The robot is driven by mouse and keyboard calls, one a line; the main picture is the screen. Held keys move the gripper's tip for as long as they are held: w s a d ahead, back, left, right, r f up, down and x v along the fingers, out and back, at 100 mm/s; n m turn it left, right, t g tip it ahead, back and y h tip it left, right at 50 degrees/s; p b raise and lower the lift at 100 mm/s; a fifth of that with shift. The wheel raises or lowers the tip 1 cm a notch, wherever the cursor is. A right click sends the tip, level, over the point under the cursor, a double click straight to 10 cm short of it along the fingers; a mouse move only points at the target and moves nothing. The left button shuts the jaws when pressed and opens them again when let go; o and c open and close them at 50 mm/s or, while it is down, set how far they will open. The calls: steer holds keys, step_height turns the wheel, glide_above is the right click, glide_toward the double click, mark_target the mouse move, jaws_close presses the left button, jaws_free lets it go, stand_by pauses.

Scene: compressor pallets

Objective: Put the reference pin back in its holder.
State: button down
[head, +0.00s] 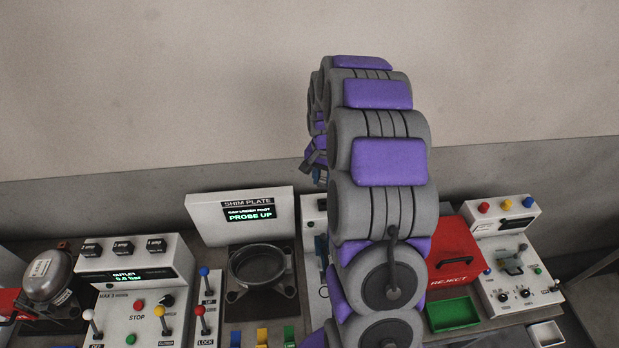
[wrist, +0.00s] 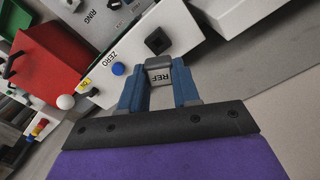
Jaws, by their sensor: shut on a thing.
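The reference pin (wrist: 160,76), with a grey block-shaped head marked REF, shows in the wrist view between the blue fingers of my gripper (wrist: 158,70). My gripper is shut on it. Its lower part is hidden from this view. A dark square piece that looks like the holder (wrist: 158,41) is on a white panel just beyond the pin, beside the word ZERO. A gap shows between it and the pin in the picture; I cannot tell the height between them. In the head view my arm hides the pin and most of the gripper.
A blue button (wrist: 118,68) and a white ball knob (wrist: 66,101) are near the pin. A red REJECT box (head: 455,250), a green tray (head: 453,314) and a knobbed control box (head: 515,270) stand right of my arm. The SHIM PLATE station (head: 240,218) stands left.

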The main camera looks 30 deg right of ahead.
steer(key=shift+s+r, duration=0.1)
steer(key=shift+r, duration=0.15)
steer(key=shift+d, duration=0.1)
steer(key=shift+d+f, duration=0.1)
steer(key=shift+d+f, duration=0.2)
steer(key=shift+d, duration=0.05)
steer(key=shift+a+f+b, duration=0.15)
steer(key=shift+f+b, duration=0.05)
steer(key=shift+f, duration=0.35)
steer(key=shift+a+f+b, duration=0.15)
steer(key=shift+f+b, duration=0.05)
steer(key=shift+f, duration=0.3)
steer(key=shift+d+f+b, duration=0.2)
steer(key=shift+f+b, duration=0.2)
steer(key=shift+f, duration=1.3)
steer(key=shift+a, duration=0.15)
steer(key=shift+f+b, duration=0.45)
steer(key=shift+f, duration=0.8)
